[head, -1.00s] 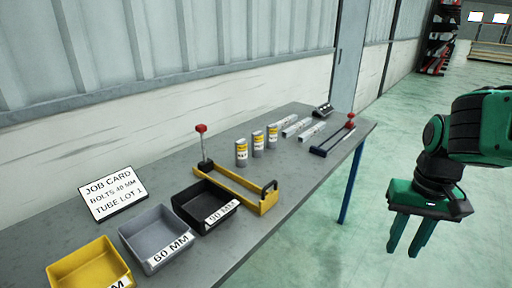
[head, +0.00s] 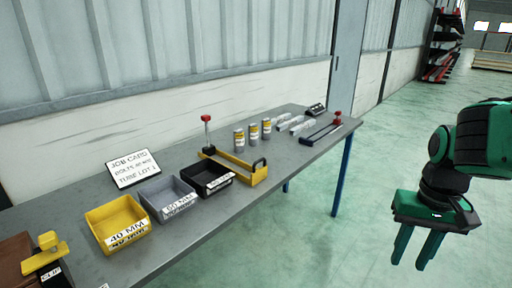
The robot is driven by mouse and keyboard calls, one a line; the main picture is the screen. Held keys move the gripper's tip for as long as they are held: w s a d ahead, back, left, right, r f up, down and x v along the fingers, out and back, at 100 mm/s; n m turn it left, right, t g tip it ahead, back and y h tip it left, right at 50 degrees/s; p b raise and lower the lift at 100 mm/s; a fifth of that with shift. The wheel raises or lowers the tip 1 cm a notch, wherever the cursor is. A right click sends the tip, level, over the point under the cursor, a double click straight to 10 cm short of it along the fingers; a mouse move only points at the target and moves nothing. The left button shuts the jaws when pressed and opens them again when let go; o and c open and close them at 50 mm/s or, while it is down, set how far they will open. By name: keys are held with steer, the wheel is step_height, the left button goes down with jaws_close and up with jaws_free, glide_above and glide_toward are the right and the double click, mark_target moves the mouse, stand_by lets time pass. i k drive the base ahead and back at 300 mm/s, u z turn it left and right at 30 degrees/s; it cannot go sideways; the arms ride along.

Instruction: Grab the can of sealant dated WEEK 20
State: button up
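Three small grey cans with yellow-and-white labels stand upright in a row on the grey workbench (head: 215,214), behind the yellow tool frame. They are a left can (head: 239,140), a middle can (head: 253,133) and a right can (head: 267,128). Their label print is too small to read, so I cannot tell which is dated WEEK 20. My gripper (head: 417,249) hangs at the right over the floor, well apart from the bench. Its two green fingers point down with a gap between them, and nothing is held.
A yellow bin (head: 118,222) marked 40 MM, a grey bin (head: 168,197) and a black bin (head: 207,179) line the bench front. A yellow frame (head: 236,168) and red-topped post (head: 206,128) stand before the cans. Pale tubes (head: 290,122) lie beyond. The green floor (head: 370,190) at right is clear.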

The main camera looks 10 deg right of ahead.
mark_target(254, 127)
steer(key=z, duration=0.05)
steer(key=k, duration=0.55)
steer(key=u, duration=0.55)
steer(key=i, duration=1.95)
steer(key=z, duration=0.8)
